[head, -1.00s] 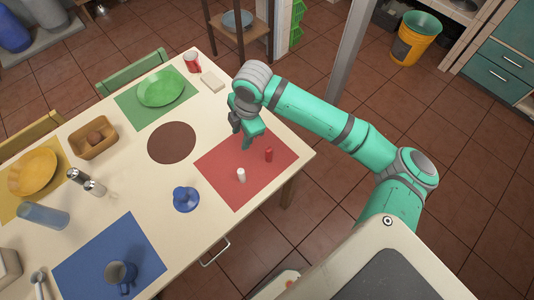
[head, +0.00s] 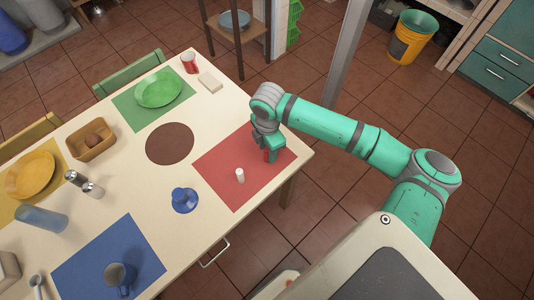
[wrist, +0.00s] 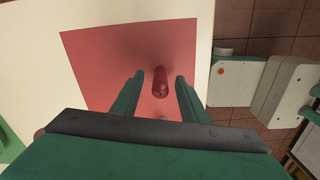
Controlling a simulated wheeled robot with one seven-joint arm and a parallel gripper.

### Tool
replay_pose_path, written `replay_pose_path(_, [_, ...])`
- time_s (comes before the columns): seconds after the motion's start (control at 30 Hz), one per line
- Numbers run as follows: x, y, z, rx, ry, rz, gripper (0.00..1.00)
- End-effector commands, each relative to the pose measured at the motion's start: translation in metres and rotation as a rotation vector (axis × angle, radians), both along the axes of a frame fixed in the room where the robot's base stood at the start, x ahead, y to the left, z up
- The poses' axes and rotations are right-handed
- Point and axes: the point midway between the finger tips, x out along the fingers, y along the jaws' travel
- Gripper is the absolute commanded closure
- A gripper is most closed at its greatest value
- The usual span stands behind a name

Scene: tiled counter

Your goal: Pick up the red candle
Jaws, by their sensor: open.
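The red candle (wrist: 160,82) stands on the red placemat (wrist: 95,50), seen from above in the wrist view. My gripper (wrist: 160,85) is open, with one green finger on each side of the candle in that view. I cannot tell whether either finger touches it. In the head view my gripper (head: 268,152) is over the right part of the red placemat (head: 225,185) and mostly hides the candle; a little red (head: 266,156) shows at the fingers. A white candle (head: 240,175) stands on the same mat, to the left of my gripper.
A blue candle holder (head: 185,199) stands left of the red mat. A brown round mat (head: 170,143) and a green plate (head: 159,88) lie farther back. The table's right edge is close to my gripper.

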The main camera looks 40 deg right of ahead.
Motion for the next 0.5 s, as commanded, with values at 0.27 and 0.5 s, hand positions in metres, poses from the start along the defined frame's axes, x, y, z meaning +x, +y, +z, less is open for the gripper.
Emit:
replay_pose_path(0.27, [-0.001,0.000,-0.029,0.000,0.000,0.000,0.60])
replay_pose_path(0.5, [-0.001,0.000,-0.030,0.000,-0.001,0.000,0.60])
